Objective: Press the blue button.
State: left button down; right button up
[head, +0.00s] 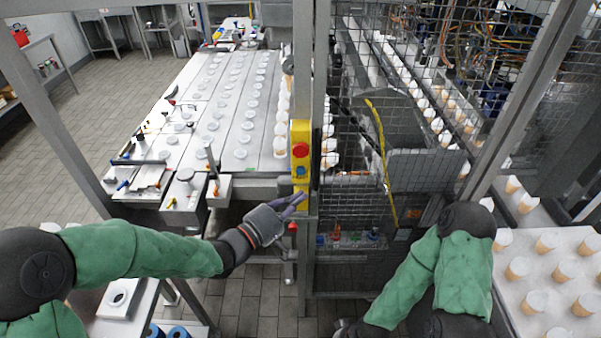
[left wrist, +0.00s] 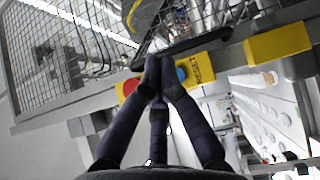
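A yellow button box (head: 301,133) is mounted on a grey post, with a red button (head: 300,150) above a blue button (head: 300,171). My right gripper (head: 343,328) is low at the bottom edge, mostly hidden.
A wire mesh fence (head: 345,130) stands right of the post. A white table (head: 205,110) with rows of lids and scattered tools lies behind on the left. A tray of cups (head: 550,270) is at the right.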

aim_at(301, 171)
pick_arm(q)
jog(key=shift+w, duration=2.7)
jog(key=shift+w, duration=0.1)
jog(key=shift+w, duration=0.3)
jog(key=shift+w+p, duration=0.4)
jog(key=shift+w, duration=0.05)
jog(key=shift+s, duration=0.15)
dwell(0.3)
jog(key=shift+s, duration=0.7)
jog(key=shift+s, duration=0.1)
